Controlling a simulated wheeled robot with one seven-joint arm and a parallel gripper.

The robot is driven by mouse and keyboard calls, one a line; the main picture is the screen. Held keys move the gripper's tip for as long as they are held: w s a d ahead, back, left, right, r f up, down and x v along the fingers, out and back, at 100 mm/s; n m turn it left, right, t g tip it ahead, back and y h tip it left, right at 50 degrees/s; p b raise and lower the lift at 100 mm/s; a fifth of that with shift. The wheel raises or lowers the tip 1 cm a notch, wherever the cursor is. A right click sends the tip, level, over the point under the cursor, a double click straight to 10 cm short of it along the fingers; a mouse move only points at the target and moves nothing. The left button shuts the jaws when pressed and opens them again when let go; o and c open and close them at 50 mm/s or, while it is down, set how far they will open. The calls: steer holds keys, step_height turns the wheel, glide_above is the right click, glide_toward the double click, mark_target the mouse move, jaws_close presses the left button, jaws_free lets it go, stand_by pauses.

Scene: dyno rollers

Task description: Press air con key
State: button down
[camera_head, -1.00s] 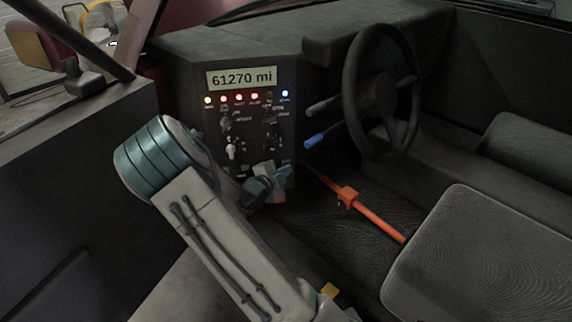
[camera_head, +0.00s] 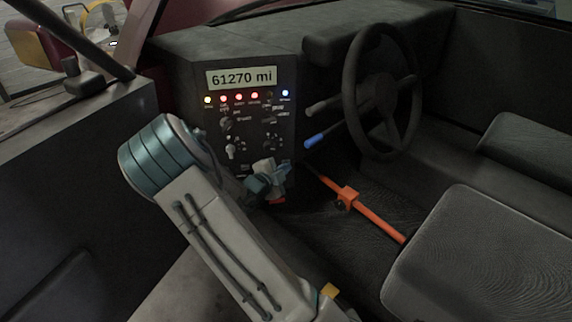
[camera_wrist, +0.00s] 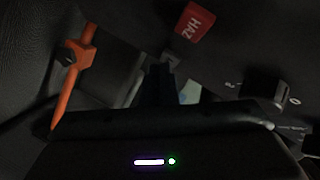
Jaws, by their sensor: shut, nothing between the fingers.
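The dark control panel (camera_head: 207,130) stands in the middle of the dashboard. In the head view my gripper (camera_head: 284,172) is at the panel's lower right and hides part of its bottom row. In the wrist view the shut, empty fingers (camera_wrist: 162,72) point at the panel, below a red key (camera_wrist: 195,22) marked HAZ. A pale patch (camera_wrist: 190,92) shows just right of the fingers, partly hidden by them. I cannot read an air con label in either view, and I cannot tell whether the fingertips touch anything.
A black rotary knob (camera_wrist: 266,90) is right of the fingers in the wrist view. The orange lever (camera_head: 375,218) lies right of the panel. Lit lamps sit under the mileage display (camera_head: 241,78). The steering wheel (camera_head: 348,95) and seat (camera_head: 480,255) are to the right.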

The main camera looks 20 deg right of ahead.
steer(key=shift+s, duration=0.15)
steer(key=shift+s+a, duration=0.1)
steer(key=shift+s, duration=0.2)
steer(key=s+a+b, duration=0.1)
steer(key=s, duration=0.4)
steer(key=shift+s+a, duration=0.3)
steer(key=shift+s, duration=0.1)
